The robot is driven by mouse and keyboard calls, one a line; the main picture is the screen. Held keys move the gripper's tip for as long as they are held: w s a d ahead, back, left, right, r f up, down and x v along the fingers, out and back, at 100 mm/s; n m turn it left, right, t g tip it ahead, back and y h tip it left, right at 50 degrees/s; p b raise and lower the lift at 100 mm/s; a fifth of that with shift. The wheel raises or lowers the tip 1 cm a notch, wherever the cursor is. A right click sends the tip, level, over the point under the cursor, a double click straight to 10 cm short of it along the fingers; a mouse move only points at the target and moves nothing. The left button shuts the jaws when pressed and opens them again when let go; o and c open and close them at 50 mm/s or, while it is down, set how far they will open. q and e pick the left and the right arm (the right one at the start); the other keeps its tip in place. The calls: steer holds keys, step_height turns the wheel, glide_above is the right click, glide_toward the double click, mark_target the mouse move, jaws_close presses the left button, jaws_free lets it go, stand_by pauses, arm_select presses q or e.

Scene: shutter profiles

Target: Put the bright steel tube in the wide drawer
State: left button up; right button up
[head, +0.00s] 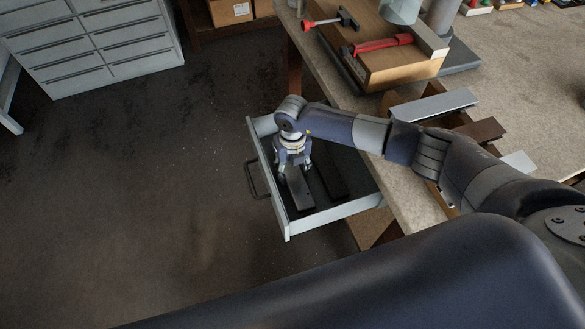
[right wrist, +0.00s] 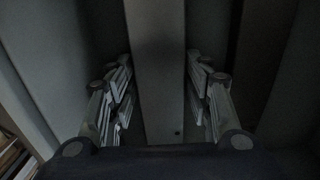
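A pale drawer (head: 352,208) with a dark handle stands pulled out below the bench. My right gripper (head: 290,175) is inside it, pointing down over a grey bar-shaped profile (head: 299,192). In the right wrist view this grey profile (right wrist: 158,75), with a small hole near one end, runs between the fingers of the right gripper (right wrist: 160,80). Fingers stand close along both sides; contact is unclear. The profile is in shadow, so I cannot be sure it is the bright steel tube. A light metallic profile (head: 432,106) lies on the bench side. My left gripper is not in view.
A darker strip (head: 331,180) lies beside the grey profile in the drawer. A brown profile (head: 480,131) and a whitish one (head: 518,161) lie at the bench. A wooden block (head: 385,66) with a red clamp (head: 383,45) sits on the bench (head: 515,70). Floor left of the drawer is clear.

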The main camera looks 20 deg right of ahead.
mark_target(292, 172)
steer(key=shift+o, duration=1.1)
steer(key=shift+r, duration=0.1)
steer(key=shift+r, duration=0.2)
step_height(292, 172, up, 12)
steer(key=b, duration=0.2)
steer(key=shift+f, duration=0.15)
